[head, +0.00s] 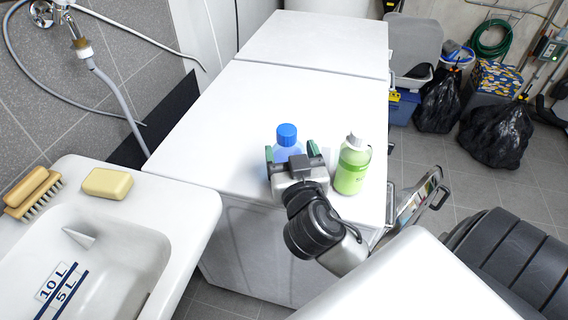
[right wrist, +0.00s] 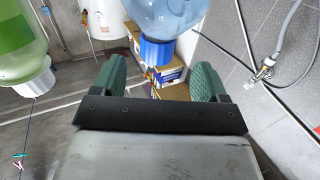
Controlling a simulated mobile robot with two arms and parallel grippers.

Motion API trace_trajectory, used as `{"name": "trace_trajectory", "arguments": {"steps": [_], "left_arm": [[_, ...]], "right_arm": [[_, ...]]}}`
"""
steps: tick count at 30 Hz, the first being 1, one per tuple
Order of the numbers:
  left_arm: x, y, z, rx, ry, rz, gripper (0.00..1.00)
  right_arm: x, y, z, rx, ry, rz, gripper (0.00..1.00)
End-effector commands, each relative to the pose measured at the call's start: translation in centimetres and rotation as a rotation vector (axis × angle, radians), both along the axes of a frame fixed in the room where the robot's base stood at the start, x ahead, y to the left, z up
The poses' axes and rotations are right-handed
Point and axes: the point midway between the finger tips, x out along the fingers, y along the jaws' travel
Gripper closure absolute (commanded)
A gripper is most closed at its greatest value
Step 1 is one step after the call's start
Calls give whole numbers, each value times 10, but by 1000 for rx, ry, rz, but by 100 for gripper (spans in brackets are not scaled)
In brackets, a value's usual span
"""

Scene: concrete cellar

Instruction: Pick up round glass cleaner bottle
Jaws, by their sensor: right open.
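A round, clear blue bottle with a blue cap (head: 287,134), seemingly the glass cleaner, stands upright on the white machine top. My right gripper (head: 291,154) is open at its near side, and hides the lower part of the bottle in the head view. In the right wrist view, which is upside down, the blue bottle (right wrist: 170,14) is ahead of the open green fingers (right wrist: 160,76), and its cap shows between them. I cannot tell if the fingers touch it. My left gripper is not in view.
A green bottle with a white cap (head: 352,166) stands just right of my right gripper; it also shows in the right wrist view (right wrist: 14,32). The white top (head: 230,120) is clear behind and left. A sink (head: 130,255) with soap (head: 107,184) and a brush (head: 33,192) is at left.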

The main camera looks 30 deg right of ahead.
Motion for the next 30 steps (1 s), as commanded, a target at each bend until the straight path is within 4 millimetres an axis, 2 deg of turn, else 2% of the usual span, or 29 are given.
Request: {"name": "trace_trajectory", "arguments": {"steps": [5, 15, 23, 24, 30], "left_arm": [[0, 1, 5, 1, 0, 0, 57], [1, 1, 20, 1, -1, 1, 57], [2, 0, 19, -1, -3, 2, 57], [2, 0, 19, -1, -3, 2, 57], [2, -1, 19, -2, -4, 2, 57]], "right_arm": [[12, -6, 2, -2, 0, 0, 26], [52, -25, -3, -2, 1, 1, 26], [55, -26, -5, 2, 1, 1, 26], [55, -26, -5, 1, 1, 1, 28], [55, -26, -5, 2, 1, 1, 58]]}}
